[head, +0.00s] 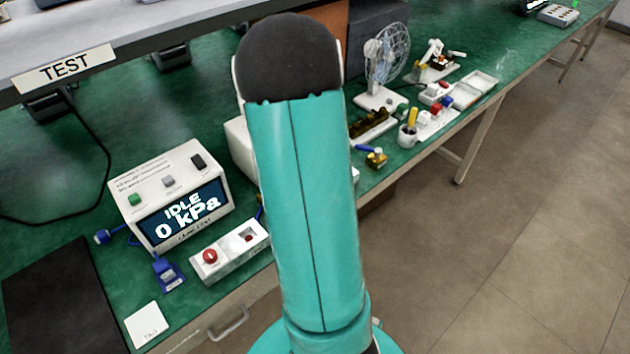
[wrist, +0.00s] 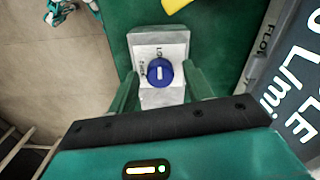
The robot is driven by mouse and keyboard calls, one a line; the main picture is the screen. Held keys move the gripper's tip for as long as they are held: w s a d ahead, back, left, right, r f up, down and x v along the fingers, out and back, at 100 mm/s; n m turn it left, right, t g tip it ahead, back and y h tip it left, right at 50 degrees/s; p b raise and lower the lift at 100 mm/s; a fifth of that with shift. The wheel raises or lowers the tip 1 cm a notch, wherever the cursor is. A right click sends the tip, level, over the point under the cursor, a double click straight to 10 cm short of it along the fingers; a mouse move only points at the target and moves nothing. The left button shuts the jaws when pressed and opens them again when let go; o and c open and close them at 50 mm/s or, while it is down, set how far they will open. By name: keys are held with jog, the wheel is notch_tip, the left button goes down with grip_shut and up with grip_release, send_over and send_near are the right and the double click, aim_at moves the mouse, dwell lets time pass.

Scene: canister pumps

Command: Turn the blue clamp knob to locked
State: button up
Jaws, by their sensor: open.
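The blue clamp knob (wrist: 159,72) shows in the wrist view, round, with a white pointer line that runs nearly up and down in the picture. It sits on a pale grey-white plate (wrist: 174,42) with small dark lettering above and left of the knob, too small to read surely. My gripper (wrist: 160,76) is open, with one green finger on each side of the knob. I cannot tell whether either finger touches it. In the head view my arm stands across the middle, and I cannot make out the gripper or this knob.
In the wrist view a dark display (wrist: 295,85) stands close on the right, and a yellow object (wrist: 175,5) lies at the top. In the head view a pressure unit (head: 185,200) reads "IDLE 0 kPa", with a red-button box (head: 230,252) beside it. A fan (head: 386,55) stands farther along the green bench.

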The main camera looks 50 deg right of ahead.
notch_tip(320, 180, up, 14)
dwell(0.5)
jog(key=shift+f, duration=0.1)
